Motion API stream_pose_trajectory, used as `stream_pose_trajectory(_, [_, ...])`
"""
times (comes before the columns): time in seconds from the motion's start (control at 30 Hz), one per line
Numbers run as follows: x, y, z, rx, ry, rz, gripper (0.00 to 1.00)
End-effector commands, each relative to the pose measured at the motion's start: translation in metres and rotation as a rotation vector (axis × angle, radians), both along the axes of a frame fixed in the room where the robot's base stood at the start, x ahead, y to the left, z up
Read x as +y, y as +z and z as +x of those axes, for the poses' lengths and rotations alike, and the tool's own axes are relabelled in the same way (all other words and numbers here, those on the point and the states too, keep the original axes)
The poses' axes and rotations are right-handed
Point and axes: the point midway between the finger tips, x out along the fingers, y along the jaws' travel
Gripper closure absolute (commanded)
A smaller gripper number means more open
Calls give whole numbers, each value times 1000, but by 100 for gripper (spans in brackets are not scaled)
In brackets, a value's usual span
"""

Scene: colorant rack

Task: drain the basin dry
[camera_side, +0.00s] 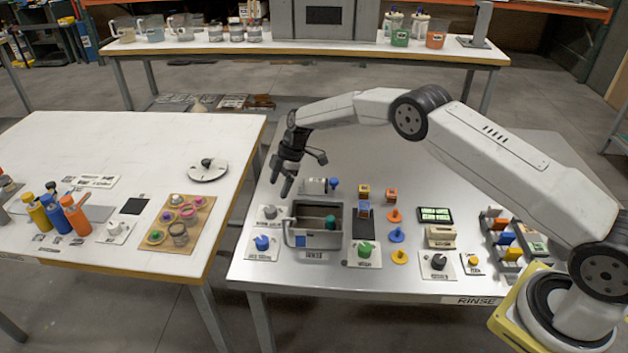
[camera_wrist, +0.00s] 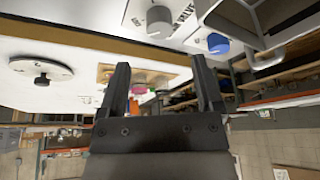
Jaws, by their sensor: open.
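The grey basin (camera_side: 294,237) stands on the metal table, with a green item (camera_side: 330,222) inside it. I cannot tell how much liquid it holds. Left of it are a grey knob (camera_side: 270,212) and a blue knob (camera_side: 262,243) on white plates; a green knob (camera_side: 365,250) is on its right. The wrist view shows the grey knob (camera_wrist: 160,22) by a label reading VALVE, the blue knob (camera_wrist: 218,43) and part of the basin (camera_wrist: 268,57). My gripper (camera_side: 287,186) is open and empty, above the table behind the basin's left side; its fingers also show in the wrist view (camera_wrist: 160,62).
A small cylinder with a blue knob (camera_side: 335,184) lies behind the basin. Coloured cubes, pegs and a display (camera_side: 435,215) stand to the right, with a rack (camera_side: 508,240) beyond. A white table (camera_side: 120,170) with bottles stands left, across a gap.

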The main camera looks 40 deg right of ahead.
Motion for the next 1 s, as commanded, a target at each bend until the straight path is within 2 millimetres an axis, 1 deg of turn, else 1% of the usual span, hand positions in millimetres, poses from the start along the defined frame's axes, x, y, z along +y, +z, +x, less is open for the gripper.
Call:
stream_pose_trajectory(0.23, [1, -1, 1, -2, 4, 1, 16])
stream_pose_trajectory(0.37, [2, -5, 1, -2, 4, 1, 16])
stream_pose_trajectory(0.57, [8, -20, 2, -2, 4, 0, 16])
stream_pose_trajectory(0.8, [18, -44, 3, 0, 3, 0, 16])
stream_pose_trajectory(1.0, [24, -60, 5, -1, 3, 0, 16])
